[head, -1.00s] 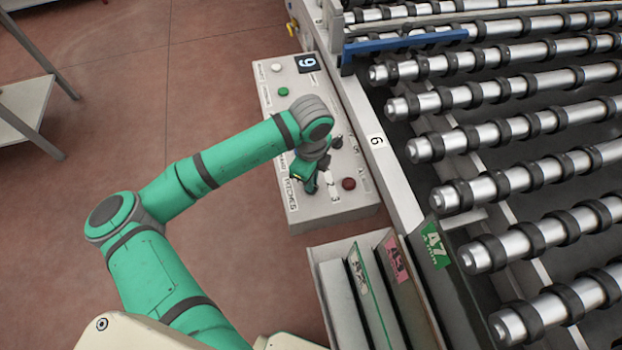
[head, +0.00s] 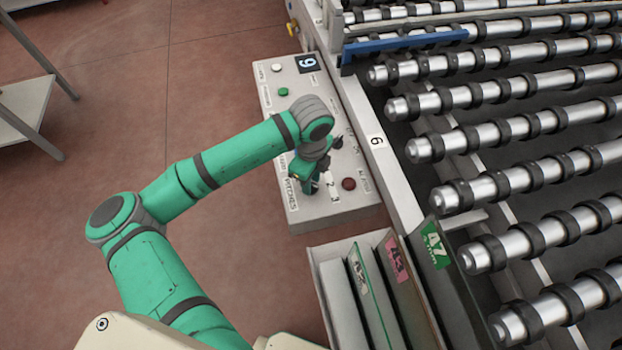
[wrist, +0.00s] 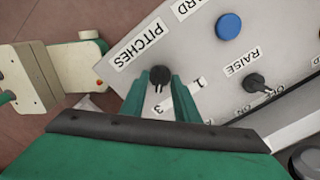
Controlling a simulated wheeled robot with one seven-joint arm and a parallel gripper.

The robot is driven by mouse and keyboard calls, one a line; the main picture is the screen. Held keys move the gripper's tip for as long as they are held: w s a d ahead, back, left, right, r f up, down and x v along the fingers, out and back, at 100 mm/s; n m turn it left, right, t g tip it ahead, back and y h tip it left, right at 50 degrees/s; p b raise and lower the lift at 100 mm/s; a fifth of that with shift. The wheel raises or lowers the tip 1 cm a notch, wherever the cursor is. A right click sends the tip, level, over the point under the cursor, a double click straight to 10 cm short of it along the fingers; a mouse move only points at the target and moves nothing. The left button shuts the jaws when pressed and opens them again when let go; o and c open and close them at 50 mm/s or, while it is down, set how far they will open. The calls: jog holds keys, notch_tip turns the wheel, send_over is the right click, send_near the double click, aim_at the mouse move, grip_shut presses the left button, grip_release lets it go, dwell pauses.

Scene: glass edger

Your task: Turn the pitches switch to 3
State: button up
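The pitches switch (wrist: 159,76) is a small black rotary knob beside the PITCHES label (wrist: 141,46) on the grey control panel (head: 345,207). In the wrist view the numbers 1 and 3 show near it. My gripper (head: 310,184) is down at the panel. In the wrist view its two green fingertips (wrist: 160,78) stand on either side of the knob, close to its edges. I cannot tell whether they touch it. The knob's pointer direction is unclear, and in the head view my gripper mostly hides the knob.
The RAISE knob (wrist: 257,82) and a blue button (wrist: 229,26) are close by on the panel. A dark red button (head: 348,184) sits right of my gripper. The roller conveyor (head: 500,130) lies to the right, and slotted bins (head: 335,290) stand in front.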

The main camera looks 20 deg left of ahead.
jog(key=shift+r, duration=0.1)
notch_tip(320, 180, up, 11)
jog(key=shift+f, duration=0.2)
